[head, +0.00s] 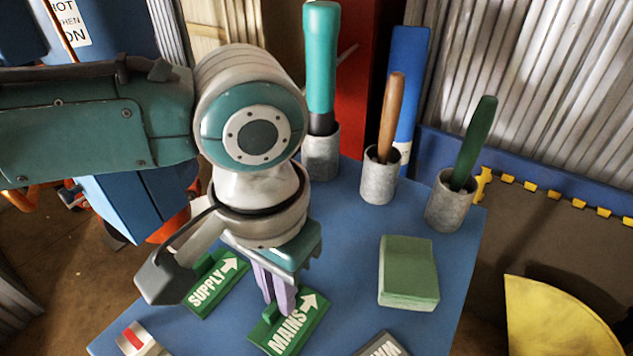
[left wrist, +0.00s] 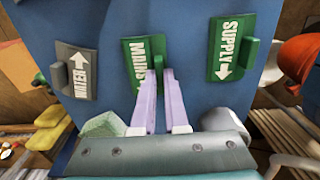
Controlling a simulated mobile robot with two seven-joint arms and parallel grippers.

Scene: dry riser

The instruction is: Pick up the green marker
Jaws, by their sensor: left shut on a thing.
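A green marker plate (head: 298,322) lettered MAINS, with a white arrow and an upright green grip, lies on the blue table (head: 345,222). It also shows in the left wrist view (left wrist: 133,52). My left gripper (head: 275,305) points down with its pale purple fingers shut on this marker's grip. The marker looks flat on the table; I cannot tell any lift. A second green marker (head: 218,282), lettered SUPPLY, lies to its left and shows at the right in the left wrist view (left wrist: 231,48). My right gripper is in neither view.
Three grey cups hold a teal-handled tool (head: 321,60), a wooden handle (head: 391,115) and a dark green handle (head: 474,140). A green block (head: 408,272) sits right of the MAINS marker. A grey marker (left wrist: 76,72) and a white-and-red item (head: 139,340) lie near the front.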

